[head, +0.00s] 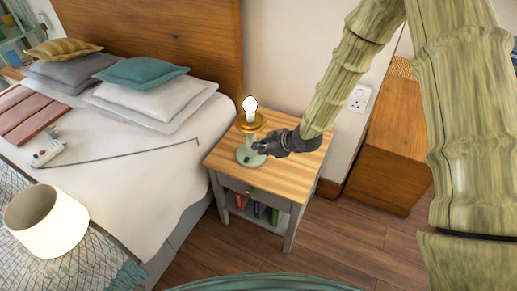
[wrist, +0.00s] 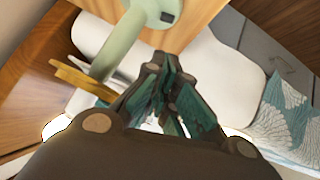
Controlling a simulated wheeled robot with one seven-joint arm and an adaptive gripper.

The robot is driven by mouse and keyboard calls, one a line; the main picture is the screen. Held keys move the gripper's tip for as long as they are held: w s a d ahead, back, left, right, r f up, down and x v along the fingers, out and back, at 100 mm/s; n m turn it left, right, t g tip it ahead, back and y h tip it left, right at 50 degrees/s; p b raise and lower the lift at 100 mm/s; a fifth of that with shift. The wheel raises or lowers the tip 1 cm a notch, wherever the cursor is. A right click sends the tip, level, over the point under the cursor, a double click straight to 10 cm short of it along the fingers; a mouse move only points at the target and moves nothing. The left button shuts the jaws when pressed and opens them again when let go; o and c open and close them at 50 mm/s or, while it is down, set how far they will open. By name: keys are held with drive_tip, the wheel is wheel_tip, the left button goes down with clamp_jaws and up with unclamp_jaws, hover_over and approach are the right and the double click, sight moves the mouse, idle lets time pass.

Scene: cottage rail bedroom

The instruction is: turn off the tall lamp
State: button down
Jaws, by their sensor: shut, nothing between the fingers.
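A lamp stands upright on the bedside table, with a pale green base and stem (head: 247,157), a brass dish (head: 243,123) and a bright white bulb (head: 250,105). In the wrist view its green base (wrist: 125,42) is close, with a small dark square switch (wrist: 167,16) on it. My gripper (head: 259,147) is shut and empty at the right side of the lamp base. In the wrist view the closed fingertips (wrist: 160,62) lie just short of the base; I cannot tell if they touch.
The wooden table top (head: 296,157) is otherwise clear. A bed (head: 150,165) with pillows stands to the left. A wooden cabinet (head: 390,155) is to the right, with bare floor in front.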

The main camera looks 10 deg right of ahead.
drive_tip(key=shift+w+f+b, duration=0.1)
drive_tip(key=shift+f+b, duration=0.15)
drive_tip(key=shift+b, duration=0.8)
drive_tip(key=b, duration=0.2)
drive_tip(key=shift+b, duration=0.35)
drive_tip(key=b, duration=0.3)
drive_tip(key=shift+b, duration=0.4)
drive_tip(key=shift+r+t+b, duration=0.4)
drive_tip(key=shift+r+b, duration=0.05)
drive_tip(key=shift+b, duration=0.7)
hover_over(248, 160)
drive_tip(key=s, duration=0.1)
drive_tip(key=f, duration=0.6)
drive_tip(key=shift+s+a+f, duration=0.15)
drive_tip(key=shift+a+f, duration=0.1)
drive_tip(key=shift+f, duration=0.1)
drive_tip(key=shift+w+d+f, duration=0.1)
drive_tip(key=shift+w+f, duration=0.1)
drive_tip(key=shift+f, duration=0.3)
drive_tip(key=shift+w+f, duration=0.15)
drive_tip(key=shift+f, duration=0.35)
drive_tip(key=shift+w+d+f, duration=0.1)
drive_tip(key=shift+w+f, duration=0.05)
drive_tip(key=shift+f, duration=0.3)
drive_tip(key=shift+w+d+f, duration=0.1)
drive_tip(key=shift+f, duration=0.35)
